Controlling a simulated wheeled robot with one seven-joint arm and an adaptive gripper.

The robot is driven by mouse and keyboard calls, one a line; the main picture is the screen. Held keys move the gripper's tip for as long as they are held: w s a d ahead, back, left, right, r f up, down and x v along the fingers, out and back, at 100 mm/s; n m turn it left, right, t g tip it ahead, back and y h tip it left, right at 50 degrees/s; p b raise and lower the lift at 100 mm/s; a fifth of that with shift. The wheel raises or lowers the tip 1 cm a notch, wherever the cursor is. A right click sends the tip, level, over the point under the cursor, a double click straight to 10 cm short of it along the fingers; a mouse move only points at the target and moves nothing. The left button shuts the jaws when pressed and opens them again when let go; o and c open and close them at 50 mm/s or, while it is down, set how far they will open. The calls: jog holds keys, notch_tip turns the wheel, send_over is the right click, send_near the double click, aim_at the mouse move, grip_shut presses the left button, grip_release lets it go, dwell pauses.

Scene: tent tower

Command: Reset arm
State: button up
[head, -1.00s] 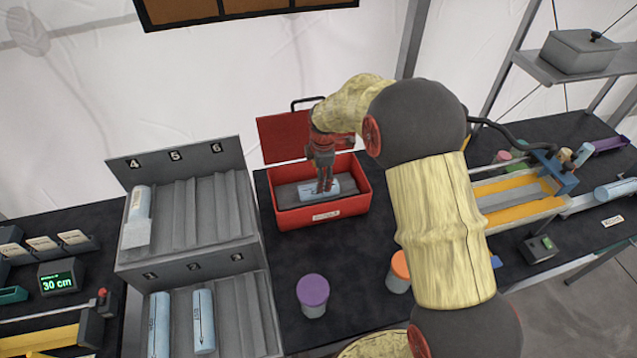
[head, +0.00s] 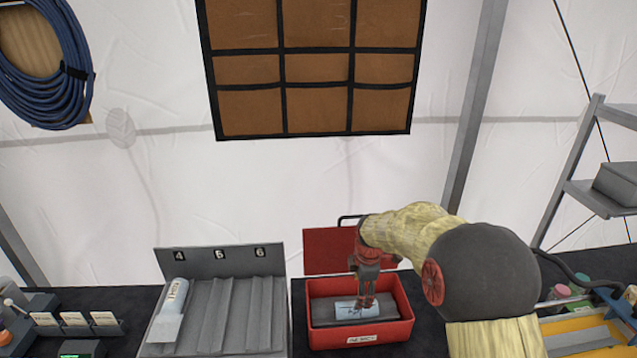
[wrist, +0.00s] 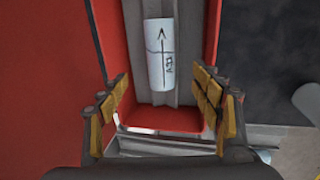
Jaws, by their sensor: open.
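My gripper (head: 365,291) is over the open red box (head: 362,336) in the head view, pointing down. In the wrist view my gripper (wrist: 160,112) has its two fingers wide apart with nothing between them. A white-blue cylinder with an arrow and writing (wrist: 159,55) lies in the grey trough inside the box, ahead of the fingertips and apart from them. The same cylinder shows in the head view (head: 345,311), partly behind the fingers. The box's red lid (head: 330,250) stands open at the back.
A grey rack (head: 222,315) with slots marked 4, 5 and 6 stands left of the box, with a cylinder (head: 174,297) in slot 4. A brown pocket panel (head: 315,65) hangs on the wall behind. A grey shelf (head: 600,196) stands at the right.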

jog(key=s+r+m+t+b, duration=0.1)
jog(key=s+r+m, duration=0.3)
jog(key=s, duration=0.8)
jog(key=s+r+m+t+b, duration=0.1)
jog(key=s+r+m+b, duration=0.3)
jog(key=s+m, duration=0.4)
jog(key=s+r+m+t+b, duration=0.1)
jog(key=s+r+m, duration=0.4)
jog(key=s, duration=1.1)
jog(key=shift+r+m+b, duration=0.4)
jog(key=shift+r+b, duration=0.2)
jog(key=shift+b, duration=0.1)
jog(key=shift+w+d, duration=0.1)
jog(key=shift+c, duration=0.3)
